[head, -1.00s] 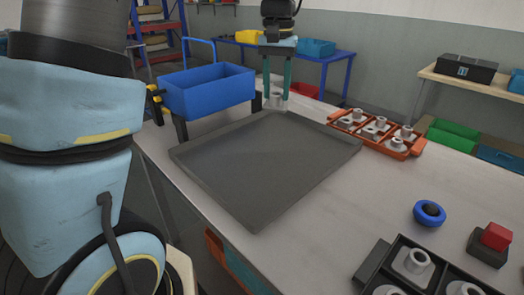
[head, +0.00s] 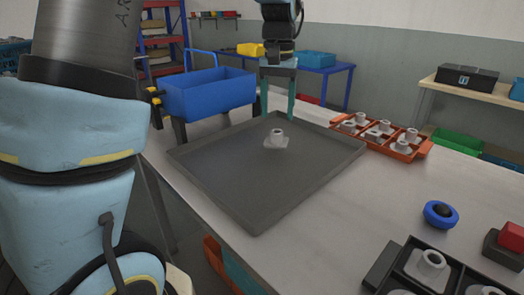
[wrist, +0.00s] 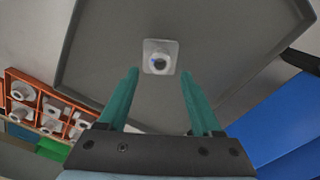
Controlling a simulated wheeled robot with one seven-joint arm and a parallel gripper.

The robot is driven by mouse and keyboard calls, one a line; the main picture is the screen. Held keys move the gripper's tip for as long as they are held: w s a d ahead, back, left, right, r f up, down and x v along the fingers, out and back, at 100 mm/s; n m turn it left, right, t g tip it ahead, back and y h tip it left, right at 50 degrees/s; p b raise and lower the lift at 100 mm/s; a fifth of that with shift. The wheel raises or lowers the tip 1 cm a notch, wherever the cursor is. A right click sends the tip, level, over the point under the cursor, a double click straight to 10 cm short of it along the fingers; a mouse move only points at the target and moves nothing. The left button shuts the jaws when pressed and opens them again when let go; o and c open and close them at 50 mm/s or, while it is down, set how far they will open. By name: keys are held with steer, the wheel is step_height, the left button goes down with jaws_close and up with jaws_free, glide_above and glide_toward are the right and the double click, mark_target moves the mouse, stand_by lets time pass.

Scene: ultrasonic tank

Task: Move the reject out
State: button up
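A light grey flanged part (head: 276,140), a square plate with a round hollow boss, sits upright in the dark grey tray (head: 225,190), near its back edge. In the wrist view the part (wrist: 160,57) shows a small blue mark by its bore. My gripper (head: 278,108) is beyond the part in the head view, its teal fingers apart with nothing between them. In the wrist view the open fingers (wrist: 160,76) point toward the part, which lies past their tips.
An orange crate (head: 425,149) with several similar parts stands right of the tray. A black divided tray (head: 383,268) with grey parts is at front right, near a blue ring button (head: 440,214) and a red block (head: 511,236). A blue bin (head: 210,95) stands behind left.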

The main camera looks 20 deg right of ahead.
steer(key=shift+o, duration=0.8)
step_height(320, 180, up, 11)
steer(key=b, duration=0.1)
steer(key=shift+f, duration=0.1)
